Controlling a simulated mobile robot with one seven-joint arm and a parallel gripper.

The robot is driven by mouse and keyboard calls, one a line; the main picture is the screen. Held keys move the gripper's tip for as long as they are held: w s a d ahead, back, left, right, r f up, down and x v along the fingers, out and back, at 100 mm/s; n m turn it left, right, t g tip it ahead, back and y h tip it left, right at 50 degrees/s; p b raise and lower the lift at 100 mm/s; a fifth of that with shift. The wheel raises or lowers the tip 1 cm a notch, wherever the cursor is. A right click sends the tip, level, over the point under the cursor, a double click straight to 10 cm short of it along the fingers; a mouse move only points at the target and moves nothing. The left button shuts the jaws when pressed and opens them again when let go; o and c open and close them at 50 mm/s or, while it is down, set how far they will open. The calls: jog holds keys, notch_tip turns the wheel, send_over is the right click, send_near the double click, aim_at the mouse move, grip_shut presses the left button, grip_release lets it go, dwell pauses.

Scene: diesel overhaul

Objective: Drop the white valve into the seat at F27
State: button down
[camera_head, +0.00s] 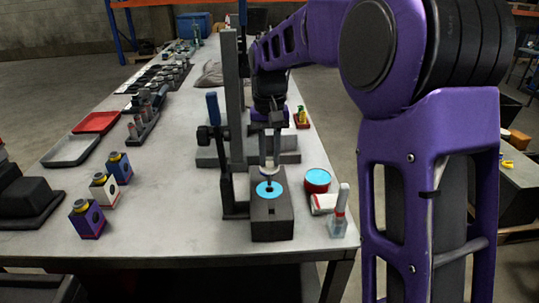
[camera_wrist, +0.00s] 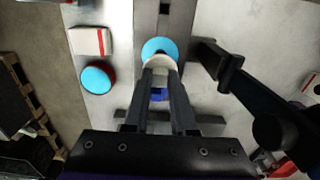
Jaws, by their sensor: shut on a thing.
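My gripper (camera_head: 268,146) points down over a dark block (camera_head: 272,226) near the front of the bench. It is shut on the white valve (camera_head: 266,169), whose pale round head shows just below the fingers. In the wrist view the white valve (camera_wrist: 161,62) shows as a pale rim at the fingertips of my gripper (camera_wrist: 160,72). A blue ring with a dark central hole, the seat (camera_head: 269,190), lies on top of the block, beneath the valve. The blue seat (camera_wrist: 158,46) is partly covered by the valve in the wrist view. I cannot read an F27 label.
A dark upright post with a side clamp (camera_head: 213,137) stands left of the block. A red tin with a blue top (camera_head: 317,180), a white-and-red box (camera_head: 323,204) and a clear bottle (camera_head: 339,218) stand to the right. Several small bottles stand left; bench between is clear.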

aim_at(270, 167)
jog(key=shift+f, duration=0.25)
jog(key=shift+f, duration=0.4)
jog(key=shift+f+b, duration=0.2)
jog(key=shift+b, duration=0.1)
jog(key=shift+f, duration=0.35)
jog(key=shift+f, duration=0.25)
dwell(0.4)
jog(key=shift+f+b, duration=0.35)
jog(key=shift+f, duration=0.25)
jog(key=shift+f, duration=0.35)
jog(key=shift+f+b, duration=0.2)
jog(key=shift+b, duration=0.1)
dwell(0.5)
